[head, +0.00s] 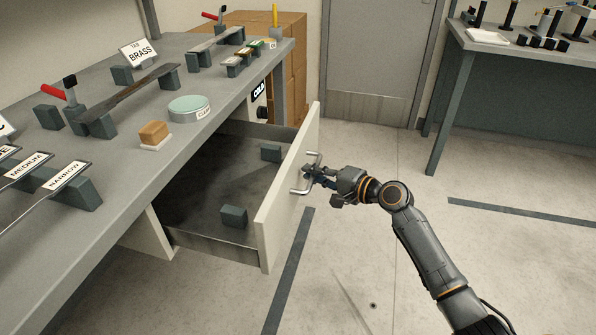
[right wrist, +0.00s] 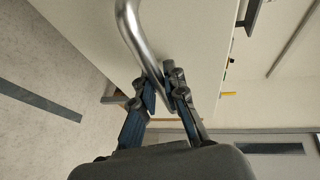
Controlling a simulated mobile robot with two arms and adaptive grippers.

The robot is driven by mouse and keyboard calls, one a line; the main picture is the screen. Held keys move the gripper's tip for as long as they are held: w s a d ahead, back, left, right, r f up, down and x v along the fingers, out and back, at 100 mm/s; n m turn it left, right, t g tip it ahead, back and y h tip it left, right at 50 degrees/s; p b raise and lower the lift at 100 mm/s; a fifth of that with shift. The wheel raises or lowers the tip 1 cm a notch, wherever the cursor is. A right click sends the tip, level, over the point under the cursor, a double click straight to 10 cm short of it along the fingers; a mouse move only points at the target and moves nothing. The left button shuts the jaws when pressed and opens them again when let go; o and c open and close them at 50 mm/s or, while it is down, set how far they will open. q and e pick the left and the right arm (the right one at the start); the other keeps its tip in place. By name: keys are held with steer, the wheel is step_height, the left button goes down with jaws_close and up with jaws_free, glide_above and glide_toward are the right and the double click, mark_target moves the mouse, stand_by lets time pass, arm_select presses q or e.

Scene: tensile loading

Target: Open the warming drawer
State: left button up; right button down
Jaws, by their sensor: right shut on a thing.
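The warming drawer (head: 288,190) is pulled well out from under the grey workbench. Its pale front stands away from the bench and its dark interior shows, with two dark blocks inside. A silver bar handle (head: 297,191) is fixed to the drawer front. My right gripper (head: 312,172) is at this handle, shut on it. In the right wrist view the fingers (right wrist: 162,88) close around the curved metal handle (right wrist: 134,32). My left gripper is in neither view.
The workbench (head: 225,95) carries label cards, dark blocks, a round tin (head: 190,107) and a sponge-like block (head: 155,132). A cardboard box (head: 290,45) stands behind its far end. Another table (head: 465,65) is at the back right. The floor right of the drawer is clear except for my arm.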

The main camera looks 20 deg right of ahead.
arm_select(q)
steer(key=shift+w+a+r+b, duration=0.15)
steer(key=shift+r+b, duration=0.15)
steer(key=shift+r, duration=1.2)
arm_select(e)
steer(key=shift+s+d, duration=0.8)
steer(key=shift+d, duration=0.35)
steer(key=shift+s+d, duration=0.75)
steer(key=shift+d, duration=0.35)
steer(key=c, duration=1.4)
jaws_free()
steer(key=shift+o, duration=0.2)
steer(key=v, duration=1.2)
